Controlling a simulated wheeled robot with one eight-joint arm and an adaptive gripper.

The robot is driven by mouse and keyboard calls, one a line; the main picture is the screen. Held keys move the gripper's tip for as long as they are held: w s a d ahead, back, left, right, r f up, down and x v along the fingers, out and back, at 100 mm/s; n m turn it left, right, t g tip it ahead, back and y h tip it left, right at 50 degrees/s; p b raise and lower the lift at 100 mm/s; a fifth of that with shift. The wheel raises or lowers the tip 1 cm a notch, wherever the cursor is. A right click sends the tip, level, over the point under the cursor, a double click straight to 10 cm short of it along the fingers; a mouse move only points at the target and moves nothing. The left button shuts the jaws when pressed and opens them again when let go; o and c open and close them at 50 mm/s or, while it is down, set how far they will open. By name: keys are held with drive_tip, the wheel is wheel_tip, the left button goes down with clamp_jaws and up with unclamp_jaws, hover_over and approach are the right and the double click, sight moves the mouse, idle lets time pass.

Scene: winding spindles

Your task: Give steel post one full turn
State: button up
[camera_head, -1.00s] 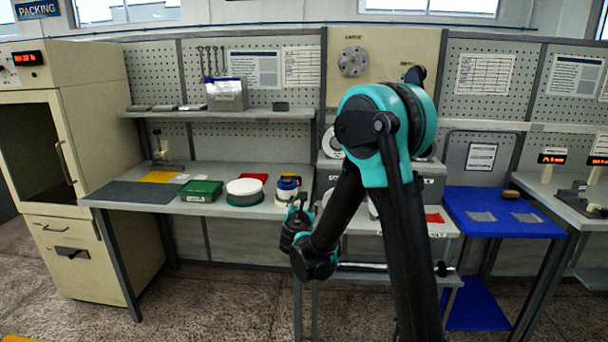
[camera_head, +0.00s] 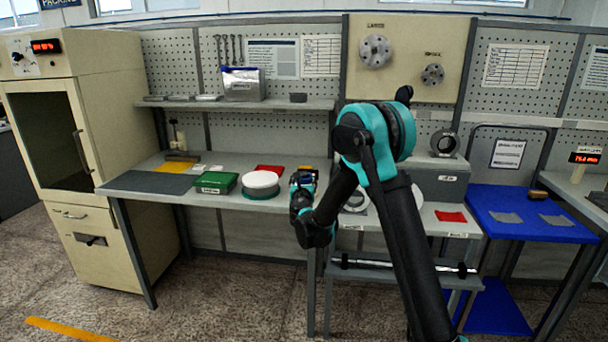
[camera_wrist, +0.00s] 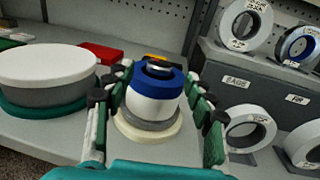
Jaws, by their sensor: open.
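The steel post shows only as a small shiny tip (camera_wrist: 160,65) in the wrist view, rising through a spool with a blue top and white body (camera_wrist: 155,98). The spool rests on a grey and cream round base (camera_wrist: 150,130) on the bench. My gripper (camera_wrist: 158,95) is open, its fingers on the left and right sides of the spool; contact cannot be told. In the head view my gripper (camera_head: 302,188) is at the bench's right front corner and hides most of the spool.
A wide white disc on a teal base (camera_wrist: 45,80) stands close left of my gripper. A grey rack with labelled rings (camera_wrist: 250,95) stands close on the right. A green box (camera_head: 216,183) and red pad (camera_head: 270,170) lie on the bench (camera_head: 140,185).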

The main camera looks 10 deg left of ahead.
sight(304, 173)
drive_tip(key=w, duration=0.6)
drive_tip(key=shift+w+a, duration=0.1)
drive_tip(key=shift+a, duration=0.2)
drive_tip(key=c, duration=1.2)
drive_tip(key=shift+m+h, duration=0.3)
drive_tip(key=shift+h, duration=0.2)
drive_tip(key=shift+a+m+g+h, duration=0.1)
drive_tip(key=shift+m+g+h, duration=0.3)
drive_tip(key=shift+m+h, duration=1.25)
drive_tip(key=shift+m+g+h, duration=0.4)
drive_tip(key=shift+m+h, duration=0.55)
drive_tip(key=shift+h, duration=1.4)
drive_tip(key=shift+m+g+h, duration=1.9)
drive_tip(key=shift+m+h, duration=0.3)
drive_tip(key=shift+h, duration=0.6)
drive_tip(key=shift+m+g+h, duration=0.6)
drive_tip(key=shift+g, duration=0.2)
